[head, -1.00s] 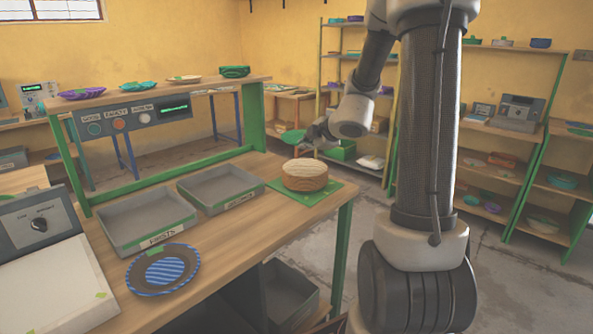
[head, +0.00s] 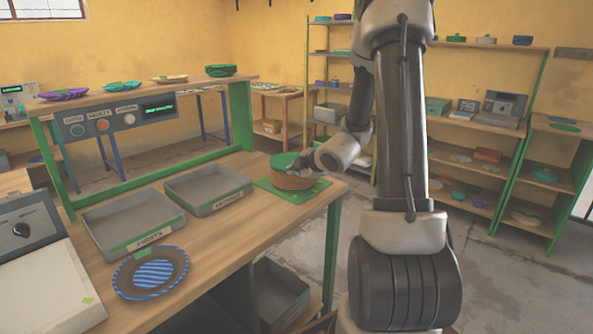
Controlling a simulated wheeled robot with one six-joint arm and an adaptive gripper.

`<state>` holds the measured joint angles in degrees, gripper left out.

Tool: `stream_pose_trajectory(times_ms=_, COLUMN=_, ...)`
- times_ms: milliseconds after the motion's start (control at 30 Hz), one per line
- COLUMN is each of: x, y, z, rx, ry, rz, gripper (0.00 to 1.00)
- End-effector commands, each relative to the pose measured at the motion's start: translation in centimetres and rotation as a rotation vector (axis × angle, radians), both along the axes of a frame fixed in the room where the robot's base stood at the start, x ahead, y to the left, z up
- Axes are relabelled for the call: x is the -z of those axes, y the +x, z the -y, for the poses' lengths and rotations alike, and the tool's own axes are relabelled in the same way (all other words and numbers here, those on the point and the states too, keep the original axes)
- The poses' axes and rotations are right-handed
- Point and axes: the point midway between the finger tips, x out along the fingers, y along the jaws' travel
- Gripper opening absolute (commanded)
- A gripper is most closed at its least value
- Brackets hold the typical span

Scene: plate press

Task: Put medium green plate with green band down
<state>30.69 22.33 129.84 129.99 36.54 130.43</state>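The green plate (head: 283,160) is in the head view, at the top of a round brown block (head: 292,181) and covering much of its upper face. I cannot tell whether it rests on the block or hangs just above it. My gripper (head: 303,162) is at the plate's right edge and appears shut on its rim; the fingers are small and partly hidden. The block stands on a green mat (head: 312,190) at the bench's far right corner. The plate's band cannot be made out.
Two grey trays (head: 133,222) (head: 208,188) lie left of the block on the wooden bench (head: 225,240). A dark plate with blue stripes (head: 151,272) lies in front. A raised shelf (head: 140,88) behind holds several dishes. A grey bin (head: 280,293) is below the bench.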

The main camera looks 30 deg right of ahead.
Motion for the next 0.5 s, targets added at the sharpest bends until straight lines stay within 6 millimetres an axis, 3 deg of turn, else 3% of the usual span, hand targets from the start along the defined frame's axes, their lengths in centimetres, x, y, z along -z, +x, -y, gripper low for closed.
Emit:
stream_pose_trajectory(times_ms=67, x=0.37, y=-0.07, z=-0.01, rx=0.002, ry=0.002, rz=-0.003, gripper=0.00)
stream_pose_trajectory(times_ms=167, x=0.36, y=-0.06, z=-0.01, rx=0.001, ry=0.002, rz=-0.003, gripper=0.14)
stream_pose_trajectory(times_ms=500, x=0.41, y=-0.09, z=-0.03, rx=0.000, ry=0.001, rz=-0.004, gripper=0.14)
